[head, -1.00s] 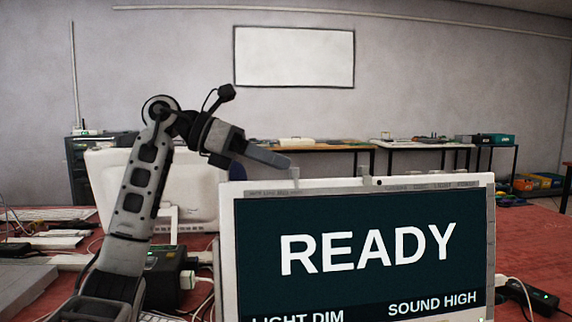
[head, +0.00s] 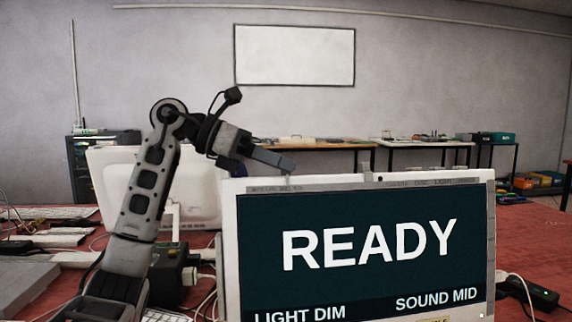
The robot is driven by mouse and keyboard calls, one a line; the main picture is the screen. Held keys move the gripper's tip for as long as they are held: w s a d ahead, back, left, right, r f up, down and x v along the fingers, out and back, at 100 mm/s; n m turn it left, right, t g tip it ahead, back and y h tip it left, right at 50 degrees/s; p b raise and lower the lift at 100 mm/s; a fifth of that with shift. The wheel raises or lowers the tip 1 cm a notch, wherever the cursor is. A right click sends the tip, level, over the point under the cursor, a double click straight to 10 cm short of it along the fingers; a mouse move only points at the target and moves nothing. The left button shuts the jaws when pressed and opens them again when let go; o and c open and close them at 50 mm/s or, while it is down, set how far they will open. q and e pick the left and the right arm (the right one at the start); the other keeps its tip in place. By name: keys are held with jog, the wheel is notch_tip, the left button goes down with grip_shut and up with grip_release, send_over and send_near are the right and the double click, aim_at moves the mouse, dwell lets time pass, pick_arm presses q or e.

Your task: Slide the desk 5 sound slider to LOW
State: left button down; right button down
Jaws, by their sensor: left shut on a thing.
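A white-framed screen (head: 350,240) stands in front and reads READY, LIGHT DIM and SOUND MID. My left gripper (head: 284,166) is at the left part of its top edge, pointing right and slightly down. It is shut on a small pale knob (head: 288,178) that sticks up from that edge; the fingers partly hide it. I take this knob to be the sound slider, as the sound reading has changed. The small print along the top frame is too blurred to read. My right gripper is not in view.
A second pale screen (head: 115,190) stands behind my left arm. A black box with cables (head: 170,275) is left of the front screen. Another pale tab (head: 366,160) sticks up farther right on its top edge. A black power strip (head: 540,295) lies at right.

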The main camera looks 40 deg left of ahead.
pick_arm(q)
jog(key=shift+s+a, duration=0.45)
jog(key=shift+s, duration=0.15)
jog(key=shift+s+a, duration=0.4)
jog(key=shift+s, duration=0.2)
jog(key=shift+w, duration=0.1)
jog(key=c, duration=1.3)
grip_release()
jog(key=v, duration=1.6)
jog(key=shift+d, duration=0.1)
